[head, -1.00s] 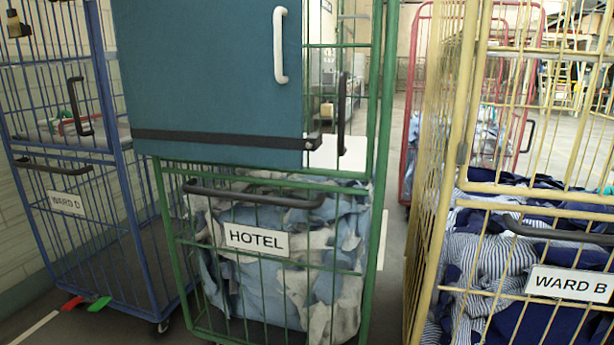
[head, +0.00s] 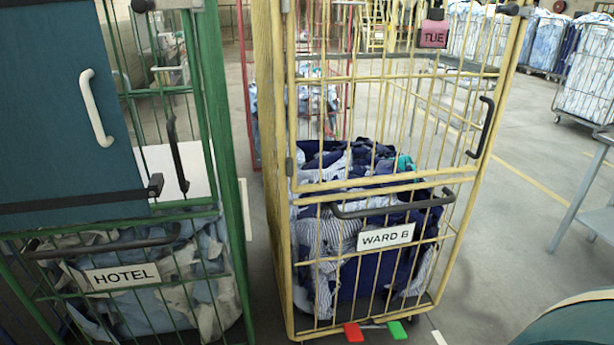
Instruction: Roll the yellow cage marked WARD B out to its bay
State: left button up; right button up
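The yellow cage (head: 283,200) stands upright in the middle of the head view, with a white WARD B label (head: 385,237) on its front. It holds navy and striped laundry (head: 345,250). A dark horizontal handle (head: 395,205) crosses its front above the label, and a dark vertical handle (head: 481,128) is on its right side. A pink TUE tag (head: 433,34) hangs near its top. A red pedal (head: 353,332) and a green pedal (head: 397,330) show at its base. Neither of my grippers is in view.
The green HOTEL cage (head: 230,190) with a teal panel (head: 60,110) stands close on the left. A red cage (head: 250,110) is behind. A grey table or trolley (head: 580,200) stands at right. Open floor (head: 500,270) lies between it and the yellow cage.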

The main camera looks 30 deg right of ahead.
aim_at(355, 255)
jog(key=z, duration=1.35)
